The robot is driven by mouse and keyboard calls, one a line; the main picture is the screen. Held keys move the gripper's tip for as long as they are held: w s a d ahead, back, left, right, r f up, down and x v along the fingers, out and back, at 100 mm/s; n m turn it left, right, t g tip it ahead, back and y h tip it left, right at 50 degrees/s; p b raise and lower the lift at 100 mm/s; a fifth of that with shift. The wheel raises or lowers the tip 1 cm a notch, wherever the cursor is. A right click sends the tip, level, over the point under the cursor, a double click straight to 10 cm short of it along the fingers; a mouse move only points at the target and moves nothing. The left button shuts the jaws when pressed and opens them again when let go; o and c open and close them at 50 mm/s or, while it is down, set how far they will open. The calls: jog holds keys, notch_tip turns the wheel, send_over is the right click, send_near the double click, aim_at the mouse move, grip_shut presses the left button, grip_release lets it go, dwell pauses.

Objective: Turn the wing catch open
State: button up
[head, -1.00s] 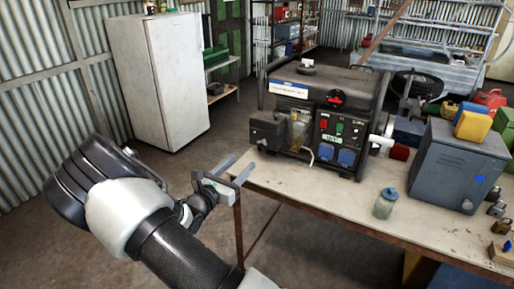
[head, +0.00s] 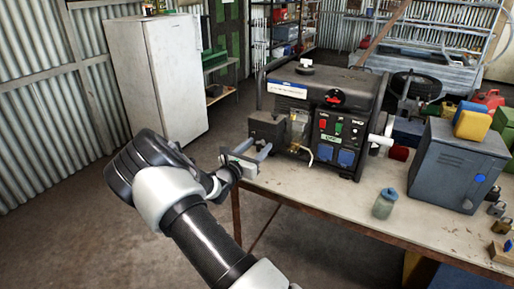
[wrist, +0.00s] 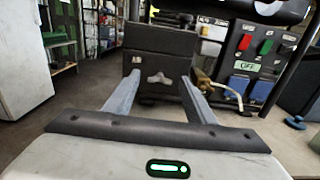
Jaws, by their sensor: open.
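The wing catch (wrist: 160,78) is a small pale two-winged knob on the face of a dark box (wrist: 160,48) in the wrist view. Its wings lie roughly level. The box also shows in the head view (head: 266,128), on the left end of the generator (head: 325,115), where I cannot make out the catch. My gripper (head: 246,151) is open and empty, pointing at the box from the left. In the wrist view its two fingers are spread to either side of the catch, apart from it. The exact distance to the catch is hard to tell.
The generator stands on a workbench (head: 290,187) whose left edge is just under my gripper. A glass jar (head: 385,204), a grey metal cabinet (head: 455,165) and padlocks are further right. A white fridge (head: 157,78) stands behind left. Open floor lies left of the bench.

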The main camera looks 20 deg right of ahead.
jog(key=c, duration=1)
jog(key=shift+c, duration=0.2)
jog(key=shift+r+n+p, duration=0.1)
jog(key=shift+n+p, duration=0.3)
jog(key=n+p, duration=0.2)
jog(key=n, duration=0.1)
jog(key=n+p, duration=0.3)
jog(key=n, duration=0.2)
jog(key=n+p, duration=0.1)
jog(key=n, duration=0.2)
jog(key=n+p, duration=0.1)
jog(key=n, duration=0.2)
jog(key=n+p, duration=0.1)
jog(key=n, duration=0.2)
jog(key=shift+f, duration=0.25)
